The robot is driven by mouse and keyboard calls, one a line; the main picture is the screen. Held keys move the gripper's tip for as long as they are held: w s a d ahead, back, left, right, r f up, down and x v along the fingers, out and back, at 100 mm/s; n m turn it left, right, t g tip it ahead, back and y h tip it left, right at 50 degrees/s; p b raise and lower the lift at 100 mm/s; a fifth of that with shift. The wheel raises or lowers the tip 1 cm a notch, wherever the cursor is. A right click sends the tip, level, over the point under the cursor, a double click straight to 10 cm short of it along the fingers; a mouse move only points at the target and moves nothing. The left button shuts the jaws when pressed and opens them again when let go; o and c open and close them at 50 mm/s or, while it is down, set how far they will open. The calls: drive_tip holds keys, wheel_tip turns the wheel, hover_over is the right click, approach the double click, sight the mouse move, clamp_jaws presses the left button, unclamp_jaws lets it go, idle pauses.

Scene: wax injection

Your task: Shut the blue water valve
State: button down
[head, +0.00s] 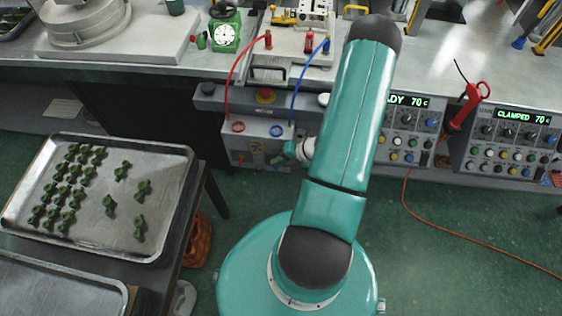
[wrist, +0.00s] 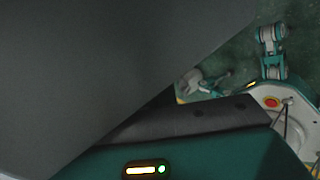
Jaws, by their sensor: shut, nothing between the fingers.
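A small blue fitting (head: 326,46), which looks like the blue water valve, stands on the bench at the back, just left of my arm's upper end. A blue hose (head: 296,92) curves down from it to the box on the bench front. Whether its handle is open or shut is too small to tell. My arm rises through the middle of the head view, and a short teal and white part of it shows on its left, below the bench. I cannot make out my gripper's fingers in either view. The wrist view shows mostly my own body and a large dark grey surface.
A red fitting (head: 268,40) with a red hose (head: 231,80) is left of the blue one. A green dial gauge (head: 224,32) stands further left. Control panels (head: 508,140) line the bench front. A tray (head: 150,245) of green pieces is at left. Green floor lies at right.

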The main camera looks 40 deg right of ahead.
drive_tip(key=shift+w+a+r, duration=0.1)
drive_tip(key=shift+w+a, duration=0.15)
drive_tip(key=shift+w, duration=0.05)
drive_tip(key=shift+w+a, duration=0.1)
drive_tip(key=shift+w, duration=0.05)
idle(0.3)
drive_tip(key=shift+r, duration=0.2)
drive_tip(key=shift+r, duration=0.65)
wheel_tip(320, 180, up, 10)
idle(0.8)
idle(0.4)
